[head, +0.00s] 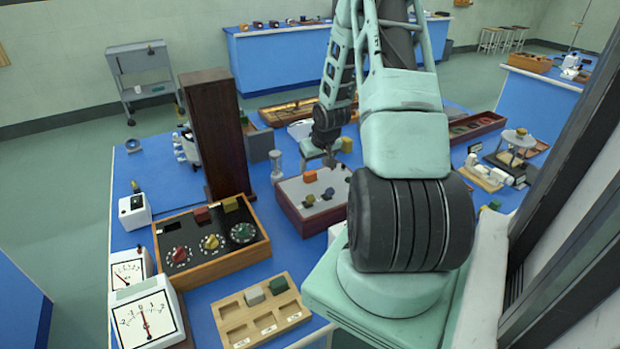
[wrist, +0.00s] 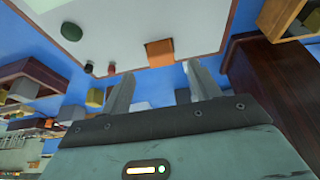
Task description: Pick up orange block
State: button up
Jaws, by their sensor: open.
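The orange block (head: 310,176) lies near the far left edge of a grey-topped, dark-red-sided box (head: 327,222) in the head view. In the wrist view the orange block (wrist: 160,53) sits at the edge of the pale panel, just beyond and between my fingertips. My gripper (head: 320,163) is open and empty, just above and behind the block in the head view. In the wrist view my gripper (wrist: 159,70) shows both fingers spread apart, with the block not held.
Several small knobs (head: 309,199) are on the same box top. A tall brown wooden block (head: 214,135) stands to the left. A dial box (head: 220,258) and a wooden compartment tray (head: 232,318) lie in front. A small grey post (head: 276,167) stands near the gripper.

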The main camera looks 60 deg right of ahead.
aim_at(310, 173)
jog(key=shift+p+x, duration=0.9)
jog(key=shift+x, duration=1.6)
jog(key=shift+w, duration=0.15)
jog(key=c, duration=1.1)
jog(key=shift+c, duration=0.2)
notch_tip(310, 173, up, 13)
jog(key=p, duration=0.1)
